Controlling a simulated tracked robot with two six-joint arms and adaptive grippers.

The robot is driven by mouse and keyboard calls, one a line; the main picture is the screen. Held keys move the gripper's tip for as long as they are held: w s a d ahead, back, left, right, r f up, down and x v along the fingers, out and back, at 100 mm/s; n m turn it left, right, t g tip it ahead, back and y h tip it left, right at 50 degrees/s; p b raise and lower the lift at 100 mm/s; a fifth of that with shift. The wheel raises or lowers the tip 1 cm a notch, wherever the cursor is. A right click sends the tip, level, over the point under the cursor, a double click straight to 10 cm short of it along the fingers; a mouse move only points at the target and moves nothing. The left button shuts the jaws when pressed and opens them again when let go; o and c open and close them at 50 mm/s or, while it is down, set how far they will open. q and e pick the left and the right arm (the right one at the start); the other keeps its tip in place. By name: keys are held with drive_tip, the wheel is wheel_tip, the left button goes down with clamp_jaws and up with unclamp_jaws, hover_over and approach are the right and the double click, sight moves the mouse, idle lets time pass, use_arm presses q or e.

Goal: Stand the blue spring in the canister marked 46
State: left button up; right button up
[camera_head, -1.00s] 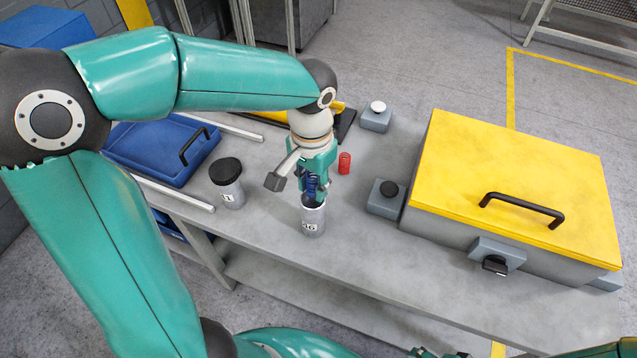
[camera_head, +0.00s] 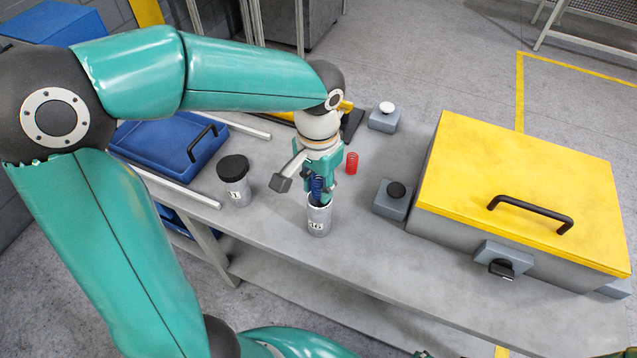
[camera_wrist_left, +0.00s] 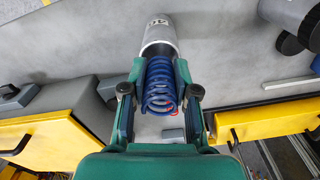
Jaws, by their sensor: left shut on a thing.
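The blue spring (camera_head: 317,187) is upright between the fingers of my left gripper (camera_head: 320,196), which is shut on it. In the left wrist view the blue spring (camera_wrist_left: 160,88) shows between the two fingers (camera_wrist_left: 160,100). The canister marked 46 (camera_head: 319,222) is grey, open at the top, and stands on the table below the gripper. The spring's lower end is at the canister's mouth; I cannot tell how far inside it is. The canister (camera_wrist_left: 158,32) also shows beyond the spring in the left wrist view. My right gripper is not clearly in view.
A red spring (camera_head: 352,163) stands behind the gripper. A black-lidded canister (camera_head: 233,182) stands to the left. A grey box with a black knob (camera_head: 391,199) and a large yellow-lidded case (camera_head: 527,190) are at the right. The table (camera_head: 285,240) is bare near its front edge.

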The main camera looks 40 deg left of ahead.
sight(316, 201)
use_arm(q)
drive_tip(key=shift+f+b, duration=0.85)
drive_tip(key=shift+f, duration=0.25)
drive_tip(key=shift+s+d+f+b, duration=0.15)
drive_tip(key=shift+s+f+b, duration=0.25)
drive_tip(key=shift+f+b, duration=0.35)
drive_tip(key=shift+f, duration=0.1)
clamp_jaws()
drive_tip(key=o, duration=0.9)
unclamp_jaws()
drive_tip(key=shift+f, duration=0.1)
drive_tip(key=o, duration=0.4)
drive_tip(key=shift+w+a+f, duration=0.15)
drive_tip(key=shift+w+a, duration=0.05)
drive_tip(key=shift+w, duration=0.2)
drive_tip(key=shift+s+r, duration=0.15)
drive_tip(key=shift+r, duration=0.1)
drive_tip(key=shift+r, duration=0.2)
